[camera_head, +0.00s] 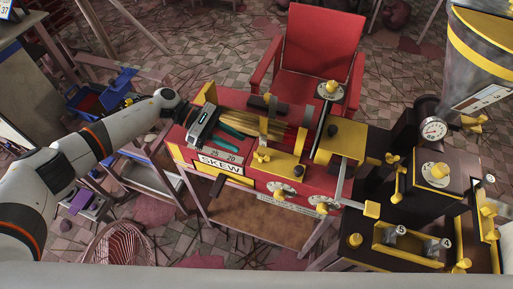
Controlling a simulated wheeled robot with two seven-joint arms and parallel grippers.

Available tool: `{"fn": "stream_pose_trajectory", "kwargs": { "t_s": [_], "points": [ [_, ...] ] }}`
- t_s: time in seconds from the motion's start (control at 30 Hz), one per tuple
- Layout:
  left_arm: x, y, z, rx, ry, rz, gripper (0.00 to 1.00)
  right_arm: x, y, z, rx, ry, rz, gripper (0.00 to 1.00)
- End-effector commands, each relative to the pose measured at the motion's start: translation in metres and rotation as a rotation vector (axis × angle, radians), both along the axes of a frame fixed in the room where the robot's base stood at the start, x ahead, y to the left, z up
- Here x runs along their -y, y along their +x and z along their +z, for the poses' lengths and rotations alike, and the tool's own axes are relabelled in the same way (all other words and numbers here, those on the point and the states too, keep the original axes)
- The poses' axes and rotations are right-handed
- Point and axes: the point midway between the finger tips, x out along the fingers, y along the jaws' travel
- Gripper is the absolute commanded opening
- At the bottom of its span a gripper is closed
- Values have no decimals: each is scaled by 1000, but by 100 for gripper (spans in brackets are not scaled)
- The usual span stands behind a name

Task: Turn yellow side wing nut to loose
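A yellow wing nut (262,157) sits on the front side of a yellow block on the red extruder bench (240,180). I cannot tell whether it is tight or loose. My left gripper (238,144) is over the left part of the bench. Its two teal fingers are apart, with nothing seen between them. The fingers point right, toward the first wing nut, and look a little short of it. My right gripper is not in view.
A bundle of tan sticks (262,127) lies just beyond the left fingers. A "SKEW" sign (220,164) is on the bench front. A red chair (322,45) stands behind. A dark machine (430,205) with yellow knobs and a gauge (433,129) fills the right.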

Motion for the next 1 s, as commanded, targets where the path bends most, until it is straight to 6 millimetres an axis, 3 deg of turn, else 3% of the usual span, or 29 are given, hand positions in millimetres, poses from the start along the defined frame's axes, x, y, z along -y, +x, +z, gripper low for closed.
{"fn": "stream_pose_trajectory", "kwargs": {
  "t_s": [0.1, 0.33, 0.8, 1.0],
  "points": [
    [24, -8, -4, -3, -1, -2, 28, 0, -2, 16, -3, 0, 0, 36],
    [56, -18, -21, -2, -1, -1, 28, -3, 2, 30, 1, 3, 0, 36],
    [67, -22, -29, -1, -2, 1, 28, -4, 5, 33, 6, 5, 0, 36],
    [67, -22, -29, -1, -2, 1, 0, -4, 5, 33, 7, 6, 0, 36]
  ]
}}
